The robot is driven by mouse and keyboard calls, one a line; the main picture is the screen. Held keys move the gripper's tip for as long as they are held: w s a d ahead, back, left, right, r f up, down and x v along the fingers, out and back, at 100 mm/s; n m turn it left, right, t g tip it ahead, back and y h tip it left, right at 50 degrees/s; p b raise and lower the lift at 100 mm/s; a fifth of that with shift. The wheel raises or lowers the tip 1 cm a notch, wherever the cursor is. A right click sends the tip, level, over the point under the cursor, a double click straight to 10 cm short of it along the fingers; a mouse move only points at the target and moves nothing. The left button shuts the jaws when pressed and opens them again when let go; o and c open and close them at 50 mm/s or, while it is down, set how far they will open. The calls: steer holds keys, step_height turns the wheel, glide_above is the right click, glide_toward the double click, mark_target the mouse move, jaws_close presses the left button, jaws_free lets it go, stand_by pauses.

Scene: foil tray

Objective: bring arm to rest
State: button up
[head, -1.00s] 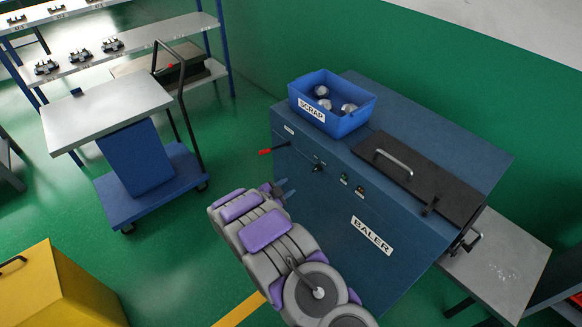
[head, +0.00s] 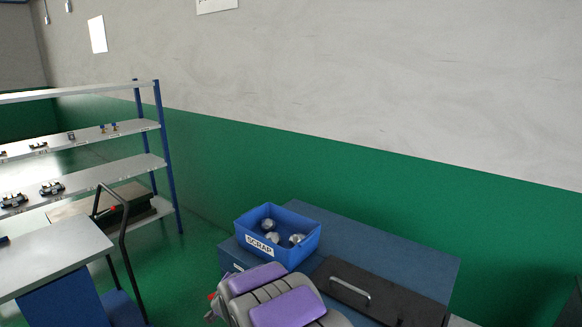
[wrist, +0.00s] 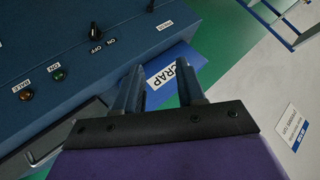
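My gripper (wrist: 160,76) shows in the wrist view with its two dark fingers apart and nothing between them. Past the fingers are the blue scrap bin (wrist: 180,62) and the front panel of the blue baler (wrist: 75,45). In the head view my purple and grey arm is at the bottom edge, in front of the baler (head: 385,255). The fingers are not clearly seen there. The scrap bin (head: 305,245) stands on the baler's top and holds several crumpled silver foil pieces (head: 271,237).
A dark lid with a handle (head: 385,300) lies on the baler top, right of the bin. A cart (head: 60,250) and a shelf rack (head: 100,175) with small parts stand at the left. A green and grey wall (head: 400,165) runs behind. Green floor shows between cart and baler.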

steer(key=s+d+r+n+g+y, duration=0.1)
steer(key=s+d+r+n+g, duration=0.1)
steer(key=s+d+r, duration=0.4)
steer(key=s+d+r+n+g+y, duration=0.1)
steer(key=s+d+r+n+g, duration=0.2)
steer(key=s, duration=0.6)
steer(key=s+d+g+h, duration=0.1)
steer(key=s+d+g, duration=0.1)
steer(key=s+d, duration=0.5)
steer(key=s+d+g+h, duration=0.2)
steer(key=s+d, duration=0.5)
steer(key=s, duration=0.9)
steer(key=s+d+n+g+h, duration=0.1)
steer(key=s+d+g, duration=0.2)
steer(key=s+d, duration=0.4)
steer(key=s, duration=0.5)
steer(key=shift+s+r, duration=0.2)
steer(key=shift+r, duration=0.15)
